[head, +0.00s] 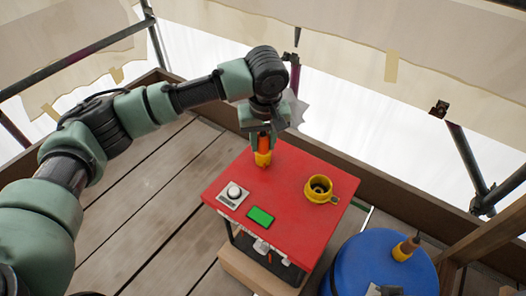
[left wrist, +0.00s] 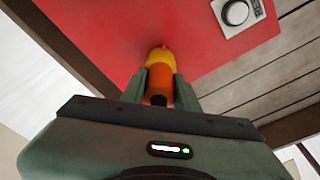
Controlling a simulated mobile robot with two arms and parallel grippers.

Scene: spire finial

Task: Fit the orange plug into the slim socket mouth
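My left gripper (head: 263,143) is above the far left part of a red-topped box, its fingers pointing down. It is shut on the orange plug (left wrist: 158,86), with a finger against each side. A narrow yellow piece (head: 263,158) is directly below the orange part, in line with it; it also shows in the left wrist view (left wrist: 158,57). I cannot tell whether this is the plug's own end or a slim socket around it. A wider yellow socket (head: 311,194) with a dark open mouth stands to the right on the red top. My right gripper is not in view.
The red top (head: 275,195) also carries a white panel with a round knob (head: 233,192) and a green display (head: 260,216). A blue drum (head: 350,263) at the lower right bears a yellow and brown piece (head: 403,250). Wooden edging (head: 345,160) runs behind the box.

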